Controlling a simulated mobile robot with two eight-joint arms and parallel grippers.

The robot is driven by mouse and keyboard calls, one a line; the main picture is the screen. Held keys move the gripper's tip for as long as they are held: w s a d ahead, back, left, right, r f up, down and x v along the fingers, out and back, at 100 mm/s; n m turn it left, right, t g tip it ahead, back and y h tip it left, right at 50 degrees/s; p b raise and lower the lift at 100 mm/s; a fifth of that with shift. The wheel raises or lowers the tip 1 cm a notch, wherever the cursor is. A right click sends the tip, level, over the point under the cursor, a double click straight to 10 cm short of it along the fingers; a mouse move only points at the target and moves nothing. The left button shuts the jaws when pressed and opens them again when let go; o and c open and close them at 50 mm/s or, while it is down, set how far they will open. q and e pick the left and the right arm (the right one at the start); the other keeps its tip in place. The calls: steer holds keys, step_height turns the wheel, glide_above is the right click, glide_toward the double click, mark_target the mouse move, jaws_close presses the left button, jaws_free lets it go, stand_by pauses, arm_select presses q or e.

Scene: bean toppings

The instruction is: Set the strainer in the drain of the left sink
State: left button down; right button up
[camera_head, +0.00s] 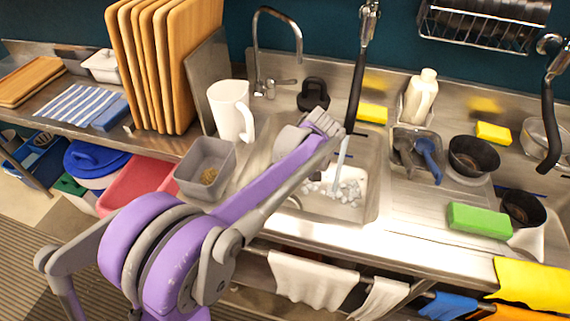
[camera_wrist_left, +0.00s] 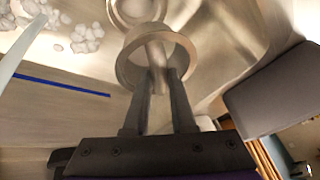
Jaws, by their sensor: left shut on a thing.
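My left arm reaches over the left sink (camera_head: 375,185) in the head view. Its wrist hides the fingers there. In the left wrist view my left gripper (camera_wrist_left: 160,80) is shut on the strainer (camera_wrist_left: 124,70), a round metal ring with a central stem between the fingertips. A round drain opening (camera_wrist_left: 135,12) shows just beyond the strainer and is partly overlapped by it. The strainer appears offset from the drain; its exact height above the basin is hard to tell. My right gripper is not in view.
White lumps (camera_head: 350,192) lie in the basin. A grey bin (camera_head: 188,178) and white jug (camera_head: 229,107) stand left of it. A black faucet hose (camera_head: 356,90) hangs behind. A caddy with brushes (camera_head: 427,153), dark bowls (camera_head: 474,155) and a green sponge (camera_head: 479,220) are right.

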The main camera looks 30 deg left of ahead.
arm_select(q)
steer(key=shift+f+b, duration=6.1)
steer(key=shift+f, duration=3.6)
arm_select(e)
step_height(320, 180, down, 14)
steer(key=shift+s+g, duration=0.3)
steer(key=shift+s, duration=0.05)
